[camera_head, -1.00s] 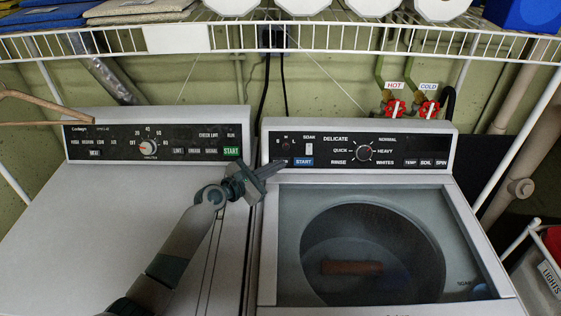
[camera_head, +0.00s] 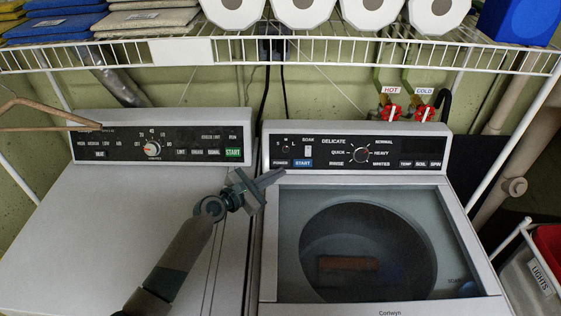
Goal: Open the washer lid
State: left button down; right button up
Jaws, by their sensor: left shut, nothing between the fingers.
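The washer (camera_head: 280,225) stands at the right, with a control panel along its back. Its lid (camera_head: 290,245), with a large glass window, lies shut on top. A reddish-brown object (camera_head: 348,263) shows through the glass. My left gripper (camera_head: 279,175) is shut and empty, its fingers pointing right over the washer's back left corner, just in front of the panel. I cannot tell whether it touches the washer. My right gripper is not in view.
A dryer (camera_head: 110,205) stands close on the left. A white wire shelf (camera_head: 340,50) with paper rolls (camera_head: 305,12) hangs above. Red hot and cold taps (camera_head: 390,112) are behind the washer. A hamper labelled LIGHTS (camera_head: 541,277) is at the right.

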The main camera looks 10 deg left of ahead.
aim_at(492, 303)
jog(key=k, duration=1.5)
